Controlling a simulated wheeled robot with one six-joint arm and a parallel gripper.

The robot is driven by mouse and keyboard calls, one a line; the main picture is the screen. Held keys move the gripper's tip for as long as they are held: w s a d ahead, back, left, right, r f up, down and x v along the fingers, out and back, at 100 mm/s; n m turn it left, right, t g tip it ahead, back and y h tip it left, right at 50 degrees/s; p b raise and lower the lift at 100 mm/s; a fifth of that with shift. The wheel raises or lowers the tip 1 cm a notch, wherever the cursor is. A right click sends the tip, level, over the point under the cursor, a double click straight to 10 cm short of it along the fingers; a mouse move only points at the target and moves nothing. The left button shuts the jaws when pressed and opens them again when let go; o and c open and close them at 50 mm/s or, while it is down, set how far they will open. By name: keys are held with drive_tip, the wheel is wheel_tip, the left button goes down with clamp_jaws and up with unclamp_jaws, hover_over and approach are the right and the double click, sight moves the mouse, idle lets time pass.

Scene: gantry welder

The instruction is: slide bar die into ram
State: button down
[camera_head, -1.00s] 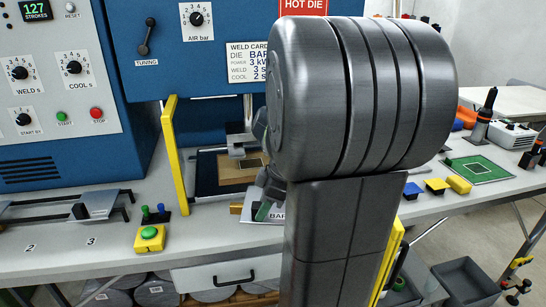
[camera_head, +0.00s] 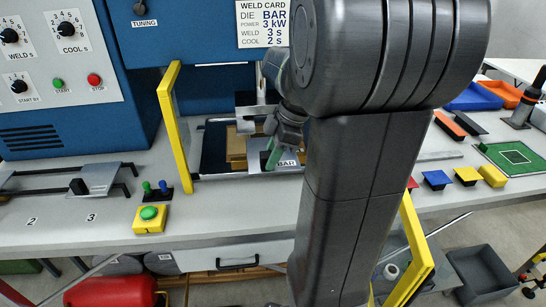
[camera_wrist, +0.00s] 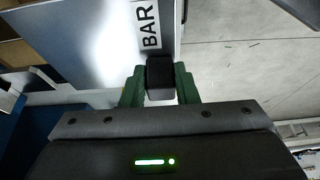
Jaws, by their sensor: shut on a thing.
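The bar die is a flat silver plate with a white BAR label (camera_head: 287,163). It shows large in the wrist view (camera_wrist: 90,50). My gripper (camera_head: 274,152) is shut on the die's black handle block, with a green finger on each side of it in the wrist view (camera_wrist: 160,82). The die is in the press opening, above the work area. A grey metal piece that looks like the ram (camera_head: 255,112) is just beyond my gripper. My arm and gripper hide part of both, so I cannot tell whether the die is engaged in the ram.
Yellow guard posts (camera_head: 172,130) stand on either side of the press opening. A tan block (camera_head: 236,146) lies inside it. A yellow box with a green button (camera_head: 149,216) sits at the bench's front left. Coloured blocks (camera_head: 437,180) and a green board (camera_head: 515,157) are at right.

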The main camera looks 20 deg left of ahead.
drive_tip(key=shift+w+a+f, duration=0.1)
drive_tip(key=shift+w+a, duration=0.2)
drive_tip(key=shift+w, duration=0.3)
drive_tip(key=shift+w+a+f, duration=0.15)
drive_tip(key=shift+w+a, duration=0.1)
drive_tip(key=shift+w, duration=0.3)
drive_tip(key=shift+w+a+f, duration=0.1)
drive_tip(key=shift+w+a, duration=0.2)
drive_tip(key=shift+w, duration=0.3)
idle(0.3)
drive_tip(key=w+a+p, duration=0.2)
drive_tip(key=w+a, duration=0.2)
drive_tip(key=w, duration=0.5)
drive_tip(key=shift+a, duration=0.15)
idle(1.6)
drive_tip(key=shift+f, duration=0.25)
idle(0.8)
idle(0.3)
